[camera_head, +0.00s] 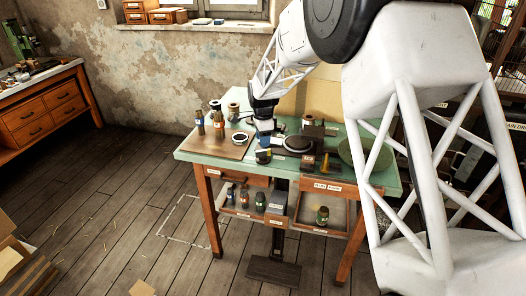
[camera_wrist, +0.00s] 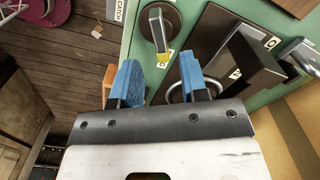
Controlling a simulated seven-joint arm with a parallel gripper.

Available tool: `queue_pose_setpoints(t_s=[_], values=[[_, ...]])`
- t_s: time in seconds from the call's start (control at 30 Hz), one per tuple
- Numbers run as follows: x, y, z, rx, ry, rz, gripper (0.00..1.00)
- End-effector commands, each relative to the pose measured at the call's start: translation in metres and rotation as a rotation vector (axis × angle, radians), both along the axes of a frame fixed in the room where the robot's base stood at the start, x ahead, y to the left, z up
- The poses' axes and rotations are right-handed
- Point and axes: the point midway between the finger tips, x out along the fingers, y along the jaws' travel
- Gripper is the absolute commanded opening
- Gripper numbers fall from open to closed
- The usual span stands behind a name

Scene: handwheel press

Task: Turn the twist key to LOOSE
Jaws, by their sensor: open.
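The twist key (camera_wrist: 157,30) is a grey bar with a yellow tip on a round dark base, at the top middle of the wrist view. Its yellow tip points toward the bottom of that view. I cannot read a LOOSE mark beside it. My gripper (camera_wrist: 158,78) has two blue fingers, spread apart with nothing held between them. The key shows just beyond the fingertips, and I see no contact. In the head view my gripper (camera_head: 264,140) is low over the front part of the bench, and I cannot clearly make out the key there.
The green workbench (camera_head: 190,152) carries jars and bottles at left and a dark press block (camera_head: 318,140) at right. In the wrist view a dark plate (camera_wrist: 215,35) with lettering lies right of the key, and a metal ring (camera_wrist: 178,93) shows behind the right finger.

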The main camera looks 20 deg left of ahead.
Motion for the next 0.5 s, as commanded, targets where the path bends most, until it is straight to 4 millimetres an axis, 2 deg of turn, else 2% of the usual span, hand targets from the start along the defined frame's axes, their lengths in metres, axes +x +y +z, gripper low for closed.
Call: queue_pose_setpoints(t_s=[0.3, 0.5], values=[[0.0, 0.0, -0.039, 0.0, 0.001, 0.0, 0.4], [0.0, 0.0, -0.054, 0.0, 0.0, 0.0, 0.4]])
